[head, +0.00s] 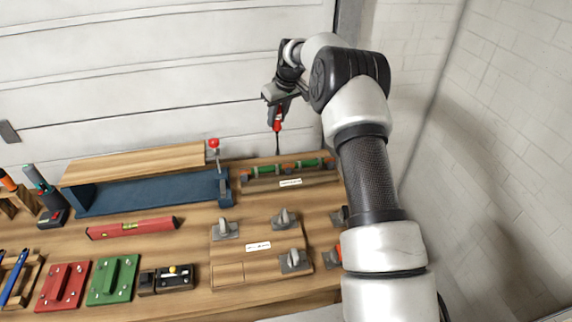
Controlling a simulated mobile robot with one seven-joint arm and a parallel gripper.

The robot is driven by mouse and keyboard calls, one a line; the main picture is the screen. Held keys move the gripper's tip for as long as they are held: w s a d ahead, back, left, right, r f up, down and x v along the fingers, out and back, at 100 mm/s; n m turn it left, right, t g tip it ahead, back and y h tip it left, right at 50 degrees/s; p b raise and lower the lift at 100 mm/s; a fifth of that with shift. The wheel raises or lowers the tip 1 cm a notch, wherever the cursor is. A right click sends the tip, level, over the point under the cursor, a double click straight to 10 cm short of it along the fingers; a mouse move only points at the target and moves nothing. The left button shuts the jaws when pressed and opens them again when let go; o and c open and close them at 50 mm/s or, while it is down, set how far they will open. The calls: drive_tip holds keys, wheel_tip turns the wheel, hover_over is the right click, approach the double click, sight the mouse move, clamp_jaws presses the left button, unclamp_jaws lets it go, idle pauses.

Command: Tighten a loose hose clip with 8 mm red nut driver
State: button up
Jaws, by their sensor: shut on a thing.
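My gripper (277,97) is shut on the red nut driver (278,121). It holds the driver upright with the dark shaft pointing down, at the back right of the bench. The shaft's tip is just above or near a wooden board (312,182) carrying a green hose (310,164) with orange parts along it. The hose clips are too small to make out one by one, and I cannot tell whether the tip touches one.
A blue vise-like stand (150,196) with a wooden plank and a red-knobbed clamp (214,144) stands left of the hose board. A red level (132,228), a board with grey clamps (230,255), and red (62,287) and green plates (101,293) lie in front. A garage door is behind.

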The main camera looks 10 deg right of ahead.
drive_tip(key=d+m+h, duration=0.2)
drive_tip(key=d+m, duration=0.4)
drive_tip(key=d, duration=1.1)
wheel_tip(320, 180, down, 5)
drive_tip(key=b, duration=0.2)
drive_tip(key=shift+a+b, duration=0.15)
drive_tip(key=shift+b, duration=0.15)
drive_tip(key=n+y, duration=0.1)
drive_tip(key=n, duration=0.3)
drive_tip(key=n+y, duration=0.2)
drive_tip(key=n, duration=0.3)
